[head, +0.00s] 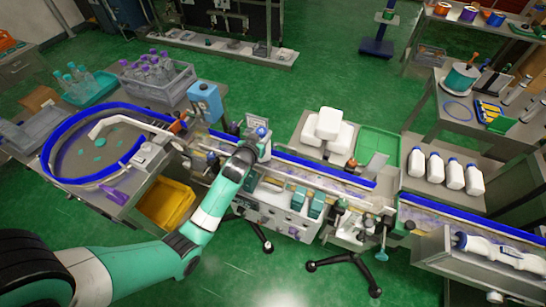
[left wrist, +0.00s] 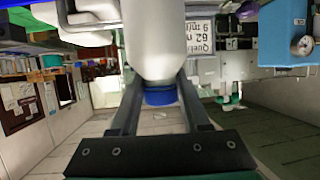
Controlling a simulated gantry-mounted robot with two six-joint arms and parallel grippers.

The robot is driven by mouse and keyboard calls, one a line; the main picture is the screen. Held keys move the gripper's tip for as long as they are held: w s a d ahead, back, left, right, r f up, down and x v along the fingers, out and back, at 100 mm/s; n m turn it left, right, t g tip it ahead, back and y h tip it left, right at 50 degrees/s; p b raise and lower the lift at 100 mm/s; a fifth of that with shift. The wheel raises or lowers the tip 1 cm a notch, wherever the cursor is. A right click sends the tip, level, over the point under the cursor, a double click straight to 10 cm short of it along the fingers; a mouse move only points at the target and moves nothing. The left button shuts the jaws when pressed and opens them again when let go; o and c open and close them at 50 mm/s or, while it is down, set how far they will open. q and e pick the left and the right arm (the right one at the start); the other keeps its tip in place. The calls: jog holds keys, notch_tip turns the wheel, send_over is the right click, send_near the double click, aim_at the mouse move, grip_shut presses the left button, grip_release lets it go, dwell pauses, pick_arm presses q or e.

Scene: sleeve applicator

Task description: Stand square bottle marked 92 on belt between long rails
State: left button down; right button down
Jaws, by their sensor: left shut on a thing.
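My left gripper (head: 252,148) is over the conveyor belt, its arm reaching in from the lower left. In the left wrist view the left gripper (left wrist: 155,100) is shut on a white bottle (left wrist: 152,40) with a blue cap (left wrist: 160,96), between its two fingers. No number can be read on this bottle's visible face. The belt (head: 310,180) runs from the gripper toward the lower right, with a long blue rail (head: 335,173) along its far side. The bottle's base is out of the wrist frame, so I cannot tell whether it touches the belt. My right gripper is not in view.
Several white bottles (head: 452,174) with blue caps stand on a side table at right. Another white bottle (head: 500,252) lies at lower right. A blue box (head: 206,101) stands beyond the belt at left, near the round turntable (head: 95,155).

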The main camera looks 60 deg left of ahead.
pick_arm(q)
notch_tip(320, 180, down, 2)
jog(key=shift+f, duration=0.1)
notch_tip(320, 180, down, 4)
jog(key=shift+r+b, duration=0.15)
jog(key=shift+b, duration=0.7)
jog(key=shift+c, duration=1.9)
grip_release()
